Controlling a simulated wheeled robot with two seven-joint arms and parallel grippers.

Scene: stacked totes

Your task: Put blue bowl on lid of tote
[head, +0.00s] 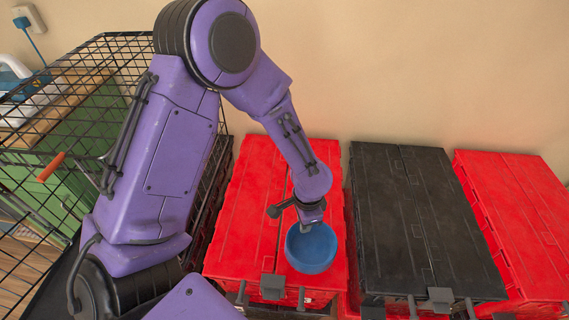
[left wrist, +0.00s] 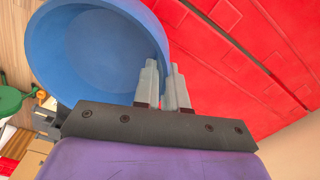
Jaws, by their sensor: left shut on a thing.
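The blue bowl (head: 311,250) is over the front part of the left red tote's lid (head: 262,200) in the head view. My left gripper (head: 309,224) is shut on the bowl's far rim. In the left wrist view the gripper's fingers (left wrist: 165,85) pinch the rim of the bowl (left wrist: 100,55), one inside and one outside. The red lid also shows there (left wrist: 235,65). I cannot tell whether the bowl touches the lid. My right gripper is not in view.
A black-lidded tote (head: 420,215) stands right of the red one, and another red tote (head: 525,220) stands further right. A black wire cage (head: 100,40) is at the left, with a green cabinet (head: 80,150) by it. A wall is behind the totes.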

